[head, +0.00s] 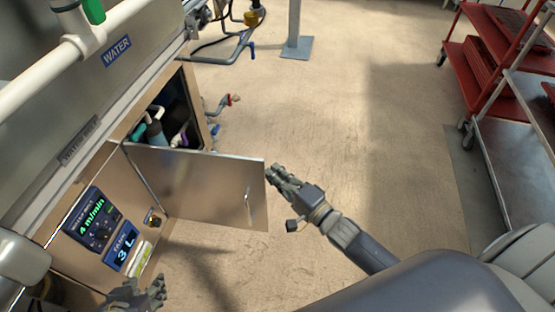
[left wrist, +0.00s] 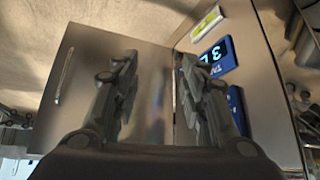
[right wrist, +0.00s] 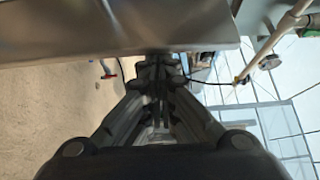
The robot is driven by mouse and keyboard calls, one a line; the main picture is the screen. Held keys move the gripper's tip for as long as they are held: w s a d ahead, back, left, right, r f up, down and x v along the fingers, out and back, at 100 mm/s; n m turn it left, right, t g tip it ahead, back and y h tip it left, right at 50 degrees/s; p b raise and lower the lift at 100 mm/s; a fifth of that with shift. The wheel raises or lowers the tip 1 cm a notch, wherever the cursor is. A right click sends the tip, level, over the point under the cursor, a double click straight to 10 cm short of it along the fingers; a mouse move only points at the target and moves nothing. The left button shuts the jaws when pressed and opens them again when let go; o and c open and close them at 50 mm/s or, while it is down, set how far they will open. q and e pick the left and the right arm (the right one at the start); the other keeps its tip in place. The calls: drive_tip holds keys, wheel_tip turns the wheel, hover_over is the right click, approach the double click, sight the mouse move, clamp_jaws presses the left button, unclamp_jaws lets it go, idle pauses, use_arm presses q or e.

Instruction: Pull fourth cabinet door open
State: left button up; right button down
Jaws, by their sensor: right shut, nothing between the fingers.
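The metal cabinet door (head: 195,180) stands swung out from the cabinet, and the opening (head: 180,115) behind it shows pipes inside. Its handle (head: 249,208) is near the free edge. My right gripper (head: 272,172) is shut and empty beside the door's free upper corner; in the right wrist view the shut fingers (right wrist: 158,62) are just by the door panel's edge (right wrist: 110,25). I cannot tell whether they touch it. My left gripper (head: 146,293) is low in front of the control panel. In the left wrist view its fingers (left wrist: 160,72) are apart and empty, facing the door (left wrist: 82,75).
The control panel with blue displays (head: 93,217) is left of the door. Valves (head: 228,100) stick out past the cabinet. A red cart (head: 470,60) and a metal table (head: 510,150) stand at the right. The floor between is clear.

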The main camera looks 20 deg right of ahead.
use_arm(q)
drive_tip(key=s+a+f+g+y+p, duration=0.1)
drive_tip(key=s+a+f+g+p, duration=0.1)
drive_tip(key=s+g+p, duration=0.3)
use_arm(e)
drive_tip(key=s+a, duration=0.1)
drive_tip(key=s+a+m+h+b, duration=0.1)
drive_tip(key=s, duration=0.1)
drive_tip(key=s+a+h, duration=0.1)
drive_tip(key=s, duration=0.1)
drive_tip(key=shift+s+r+m+t, duration=0.1)
drive_tip(key=shift+r+m+t, duration=0.05)
drive_tip(key=shift+m+t, duration=0.15)
use_arm(q)
wheel_tip(320, 180, down, 9)
drive_tip(key=p, duration=0.1)
drive_tip(key=shift+s+d+t+p, duration=0.15)
drive_tip(key=shift+s+t+p, duration=0.15)
drive_tip(key=shift+t+p, duration=0.1)
use_arm(e)
drive_tip(key=s+a, duration=0.6)
drive_tip(key=s, duration=0.1)
use_arm(q)
drive_tip(key=shift+r, duration=0.1)
